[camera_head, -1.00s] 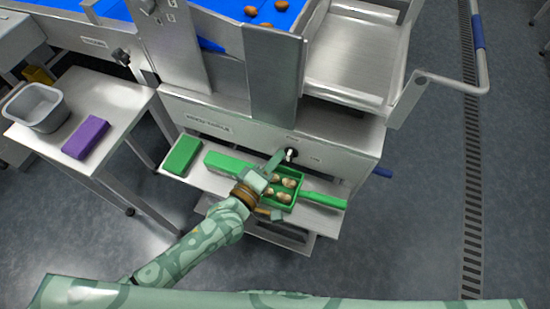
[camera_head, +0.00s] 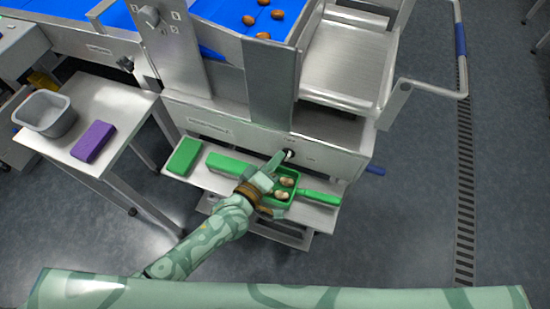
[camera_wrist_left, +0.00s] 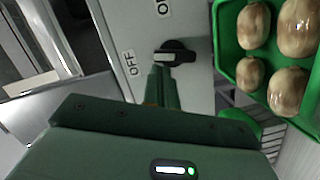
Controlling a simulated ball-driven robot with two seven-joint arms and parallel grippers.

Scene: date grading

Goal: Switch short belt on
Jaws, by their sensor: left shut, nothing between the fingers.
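The black rotary switch (camera_wrist_left: 182,51) is on the machine's steel front panel, with an OFF label (camera_wrist_left: 130,62) to its left and an ON label (camera_wrist_left: 163,8) above it in the left wrist view. A pale bar on the knob points left, nearer the OFF side, but its exact setting is hard to tell. It also shows small in the head view (camera_head: 290,154). My left gripper (camera_head: 281,160) is shut and empty, its fingertips (camera_wrist_left: 160,78) at the knob's lower left edge. I cannot tell whether they touch it. My right gripper is out of view.
A green tray of dates (camera_wrist_left: 225,45) sits close beside my left gripper, on a steel shelf (camera_head: 203,177). Green blocks (camera_head: 184,156) lie on that shelf. A side table (camera_head: 115,98) holds a purple block (camera_head: 93,141) and a grey tub (camera_head: 45,113). Dates lie on the blue belt (camera_head: 225,12).

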